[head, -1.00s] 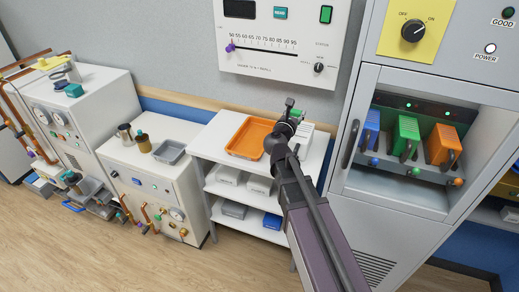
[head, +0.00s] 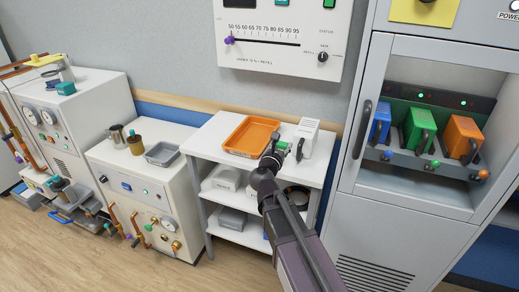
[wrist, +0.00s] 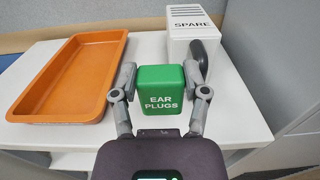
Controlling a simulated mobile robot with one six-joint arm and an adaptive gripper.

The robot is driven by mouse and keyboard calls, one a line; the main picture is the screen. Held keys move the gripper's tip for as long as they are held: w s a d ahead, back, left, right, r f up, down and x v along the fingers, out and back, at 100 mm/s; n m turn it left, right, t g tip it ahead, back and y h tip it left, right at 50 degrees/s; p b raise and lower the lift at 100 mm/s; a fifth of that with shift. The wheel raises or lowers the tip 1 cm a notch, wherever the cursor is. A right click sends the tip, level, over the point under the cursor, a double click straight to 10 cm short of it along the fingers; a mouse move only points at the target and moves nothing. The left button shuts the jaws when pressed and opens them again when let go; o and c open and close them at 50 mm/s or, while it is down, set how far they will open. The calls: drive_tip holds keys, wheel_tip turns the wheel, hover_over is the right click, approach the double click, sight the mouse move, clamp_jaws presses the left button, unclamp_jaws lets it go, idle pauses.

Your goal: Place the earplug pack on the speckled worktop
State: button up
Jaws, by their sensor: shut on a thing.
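The earplug pack (wrist: 160,92) is a green box with white "EAR PLUGS" lettering. In the wrist view it sits upright between the two fingers of my gripper (wrist: 160,80), which is shut on it. In the head view a small green part of the pack (head: 282,145) shows by my gripper (head: 276,152), over the white stand top (head: 208,142). I cannot tell whether the pack touches that top. No speckle can be made out on any surface in view.
An orange tray (wrist: 70,80) lies left of the pack. A white box marked SPARE (wrist: 190,35), with a dark handle, stands behind and right, close to my right finger. A grey cabinet (head: 400,230) stands right of the stand. Bare white top shows in front of the tray.

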drive_tip(key=shift+s+a+f, duration=0.15)
drive_tip(key=shift+f, duration=0.45)
drive_tip(key=w, duration=0.5)
drive_tip(key=w+f+b, duration=0.1)
drive_tip(key=w, duration=0.4)
drive_tip(key=w+b, duration=0.1)
drive_tip(key=w, duration=0.5)
drive_tip(key=shift+d+f, duration=0.25)
drive_tip(key=shift+d, duration=0.15)
drive_tip(key=shift+f, duration=0.1)
drive_tip(key=shift+f+b, duration=1.65)
drive_tip(key=shift+b, duration=0.1)
drive_tip(key=shift+f, duration=0.1)
drive_tip(key=o, duration=0.8)
